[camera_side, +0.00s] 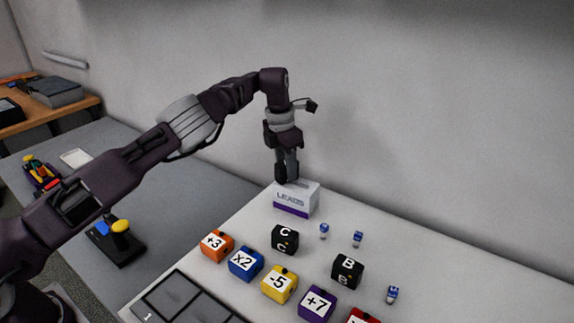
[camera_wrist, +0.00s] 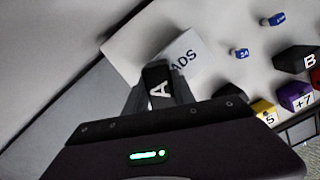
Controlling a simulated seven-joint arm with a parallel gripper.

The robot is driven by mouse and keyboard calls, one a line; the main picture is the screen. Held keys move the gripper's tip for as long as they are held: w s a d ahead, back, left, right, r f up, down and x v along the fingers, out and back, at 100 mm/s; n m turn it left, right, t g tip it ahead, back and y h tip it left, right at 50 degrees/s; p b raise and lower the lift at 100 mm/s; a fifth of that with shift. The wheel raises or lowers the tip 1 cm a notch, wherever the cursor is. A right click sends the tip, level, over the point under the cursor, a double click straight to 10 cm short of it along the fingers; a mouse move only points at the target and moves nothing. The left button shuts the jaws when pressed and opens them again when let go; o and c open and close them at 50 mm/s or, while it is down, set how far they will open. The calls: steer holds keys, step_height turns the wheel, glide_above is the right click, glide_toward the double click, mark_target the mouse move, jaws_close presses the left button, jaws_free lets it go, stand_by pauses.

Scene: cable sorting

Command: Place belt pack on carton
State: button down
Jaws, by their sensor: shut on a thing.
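The white carton (camera_side: 296,199) with a purple stripe and "LEADS" lettering stands near the wall in the side view; its top also shows in the wrist view (camera_wrist: 187,54). My gripper (camera_side: 287,174) points down over the carton's left part, shut on a black belt pack marked A (camera_wrist: 158,85). The pack is at the carton's top; I cannot tell whether it touches. Two other black belt packs, marked C (camera_side: 285,239) and B (camera_side: 347,271), sit on the table in front of the carton.
Several coloured blocks, including orange (camera_side: 217,245), blue (camera_side: 245,263), yellow (camera_side: 279,284) and purple (camera_side: 317,302), line the front. Small blue-and-white pieces (camera_side: 357,239) lie right of the carton. A dark divided tray (camera_side: 175,297) is at front left. The wall is close behind.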

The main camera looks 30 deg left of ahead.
steer(key=c, duration=1.1)
jaws_free()
steer(key=shift+o, duration=0.2)
